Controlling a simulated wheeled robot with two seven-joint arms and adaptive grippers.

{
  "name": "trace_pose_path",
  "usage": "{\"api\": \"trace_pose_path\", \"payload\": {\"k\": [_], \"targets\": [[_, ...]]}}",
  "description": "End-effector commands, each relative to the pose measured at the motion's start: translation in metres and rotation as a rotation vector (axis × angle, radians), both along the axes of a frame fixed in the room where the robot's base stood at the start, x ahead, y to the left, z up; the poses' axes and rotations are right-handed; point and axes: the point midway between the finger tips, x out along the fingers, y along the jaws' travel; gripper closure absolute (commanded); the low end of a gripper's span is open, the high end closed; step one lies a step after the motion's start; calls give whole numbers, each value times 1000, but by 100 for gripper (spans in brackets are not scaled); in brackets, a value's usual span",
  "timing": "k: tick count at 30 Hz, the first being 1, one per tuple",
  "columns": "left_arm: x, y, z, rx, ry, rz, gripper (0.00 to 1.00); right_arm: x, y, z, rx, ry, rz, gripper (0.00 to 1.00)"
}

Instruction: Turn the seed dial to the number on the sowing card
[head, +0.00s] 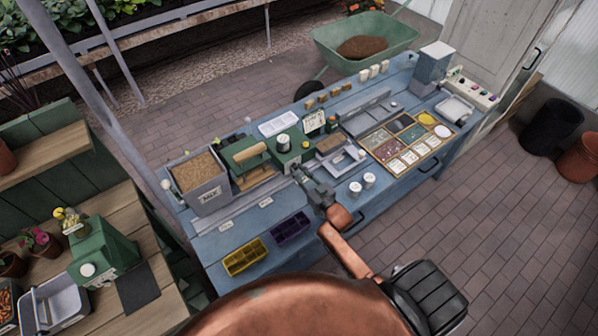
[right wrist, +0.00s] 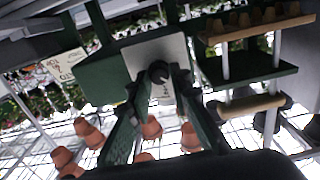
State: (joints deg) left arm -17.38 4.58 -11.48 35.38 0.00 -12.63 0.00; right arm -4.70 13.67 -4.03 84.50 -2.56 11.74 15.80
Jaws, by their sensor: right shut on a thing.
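The green seed machine (head: 290,156) stands in the middle of the blue bench. The sowing card (head: 314,121) stands upright behind it; its writing is too small to read. My right gripper (head: 298,172) is at the machine's front and hides the dial in the head view. In the right wrist view the gripper (right wrist: 158,80) is shut on a dark round dial knob (right wrist: 158,70) in front of a pale plate (right wrist: 172,48). I cannot read the dial's setting. A card (right wrist: 62,68) shows left of the plate. My left gripper is not in view.
A MIX bin (head: 198,186) stands left of the machine. A yellow tray (head: 245,257) and a purple tray (head: 290,229) lie at the bench front. White pots (head: 355,188) and a seed-chart board (head: 440,148) are to the right.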

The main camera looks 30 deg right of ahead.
Motion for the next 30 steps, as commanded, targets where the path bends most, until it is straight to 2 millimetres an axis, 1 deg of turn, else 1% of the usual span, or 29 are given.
{"api": "trace_pose_path", "payload": {"k": [8, 14, 20, 30], "targets": [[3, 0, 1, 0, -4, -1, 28, 0, 0, 0, 12, 1, 0, 100], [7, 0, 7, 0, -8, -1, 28, 0, 0, 1, 83, 7, 1, 100], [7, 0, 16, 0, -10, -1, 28, 0, -1, 2, 223, 19, 0, 100], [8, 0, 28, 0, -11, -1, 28, 0, -2, 1, 508, 41, 0, 100]]}}
